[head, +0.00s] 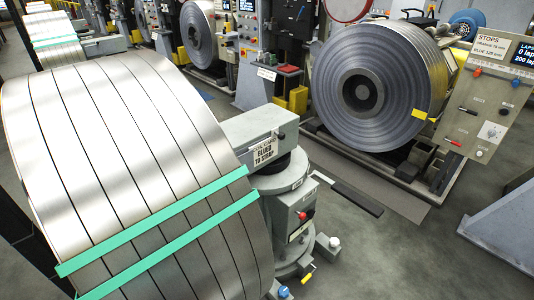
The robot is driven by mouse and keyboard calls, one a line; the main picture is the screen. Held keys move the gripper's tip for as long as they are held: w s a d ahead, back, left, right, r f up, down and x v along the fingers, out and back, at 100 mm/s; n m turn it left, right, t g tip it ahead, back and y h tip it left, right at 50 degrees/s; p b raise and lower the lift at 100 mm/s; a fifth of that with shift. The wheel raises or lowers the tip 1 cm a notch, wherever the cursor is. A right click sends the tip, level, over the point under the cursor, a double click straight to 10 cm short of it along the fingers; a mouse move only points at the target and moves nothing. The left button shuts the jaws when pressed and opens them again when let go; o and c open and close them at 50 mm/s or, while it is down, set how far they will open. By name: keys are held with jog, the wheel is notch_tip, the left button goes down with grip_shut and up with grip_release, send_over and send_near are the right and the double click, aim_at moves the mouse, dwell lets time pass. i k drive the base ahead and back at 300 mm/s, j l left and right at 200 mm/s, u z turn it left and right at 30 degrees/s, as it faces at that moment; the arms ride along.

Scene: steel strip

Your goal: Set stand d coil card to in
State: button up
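A white card with black lettering (264,151) hangs on the end of a grey arm-like block beside the large steel coil. Its lower lines seem to read "SLUGS TO STRAP"; its top line is too small to be sure of. No stand letter "D" and no in/out marking can be read in this view. The large coil (130,130), slit into several strips with two green straps, fills the left. Below the card stands a grey post (290,215) with a red knob (307,214). My gripper is not in view.
A second coil (375,85) sits on a machine at the upper right. Next to it is a control panel (480,105) with a display and a "STOPS" label. Grey floor (390,240) is open at the lower right, apart from a blue-grey base (505,230) at the edge.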

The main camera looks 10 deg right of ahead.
aim_at(264, 151)
jog(key=i+j+z, duration=0.1)
jog(key=i, duration=0.45)
jog(key=i+j+z, duration=0.1)
jog(key=i, duration=0.45)
